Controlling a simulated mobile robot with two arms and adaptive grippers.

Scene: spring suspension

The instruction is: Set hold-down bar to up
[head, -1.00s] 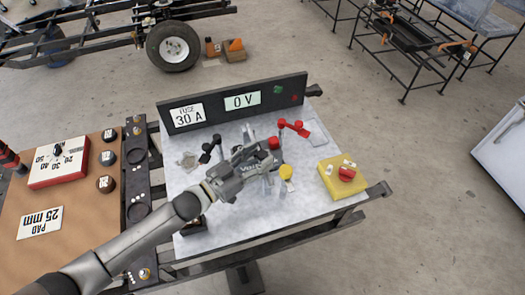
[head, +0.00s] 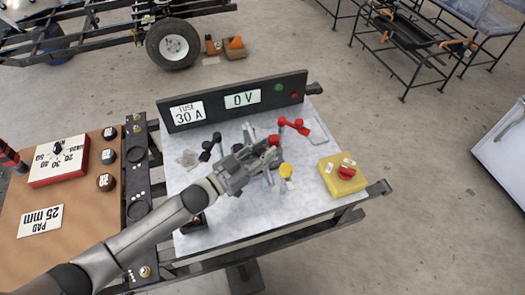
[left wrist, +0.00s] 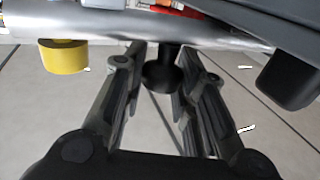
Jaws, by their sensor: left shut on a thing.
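In the left wrist view a grey metal bar (left wrist: 110,28), which looks like the hold-down bar, crosses the top of the picture. A black knob (left wrist: 165,78) on a short dark stem hangs by it, between the fingers of my left gripper (left wrist: 165,95). My left gripper (head: 266,157) is shut on this knob, over the middle of the pale bench top in the head view. The gripper hides most of the bar there, so its height and tilt cannot be told. My right gripper is not in view.
A yellow cap (head: 286,170) and a red clamp (head: 293,126) are close to the gripper; a black clamp (head: 211,147) is on its left. A yellow box with a red knob (head: 343,178) stands at right. A dark panel reading 0 V (head: 241,98) borders the back.

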